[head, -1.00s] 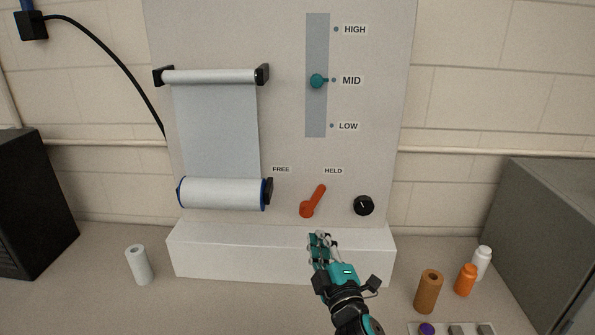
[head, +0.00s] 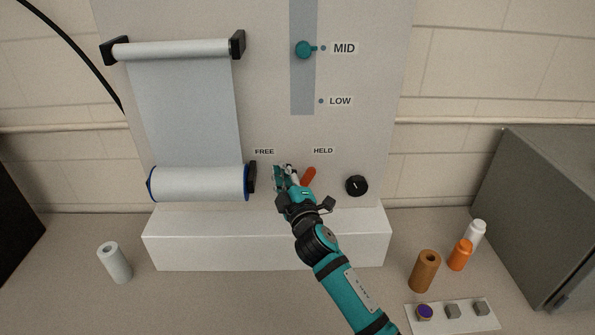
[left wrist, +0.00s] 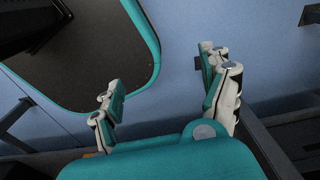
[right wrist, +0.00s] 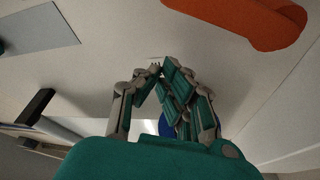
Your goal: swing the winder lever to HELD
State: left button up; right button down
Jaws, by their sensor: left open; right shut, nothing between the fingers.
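The orange-red winder lever (head: 309,175) is on the upright panel below the FREE label (head: 264,152) and the HELD label (head: 323,151). Its visible tip leans up and right, toward HELD; my right gripper hides its lower part. My right gripper (head: 284,171) is shut and empty, just left of the lever in the head view. In the right wrist view its fingertips (right wrist: 165,72) are together and the lever (right wrist: 262,22) is at the upper right, apart from them. My left gripper (left wrist: 165,85) is open and empty in its wrist view, away from the panel.
A paper roll (head: 200,184) hangs left of the lever, and a black knob (head: 357,186) is to its right. A teal slider (head: 304,50) sits at MID above. A white ledge (head: 215,240) juts out below. A brown cylinder (head: 425,272) and bottles stand at right.

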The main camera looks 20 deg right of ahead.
aim_at(305, 176)
jog(key=d, duration=0.1)
jog(key=d+f+m+b, duration=0.1)
jog(key=d, duration=0.1)
jog(key=s+d+f+m+b, duration=0.1)
jog(key=shift+d+f+t, duration=0.2)
jog(key=shift+d+t, duration=0.1)
jog(key=shift+d, duration=0.1)
jog(key=shift+d+r, duration=0.1)
pick_arm(q)
jog(key=shift+w+f, duration=0.45)
jog(key=shift+f, duration=0.4)
pick_arm(e)
jog(key=shift+r+m, duration=0.15)
jog(key=shift+m, duration=0.15)
pick_arm(q)
jog(key=shift+r, duration=0.1)
pick_arm(e)
jog(key=shift+r, duration=0.1)
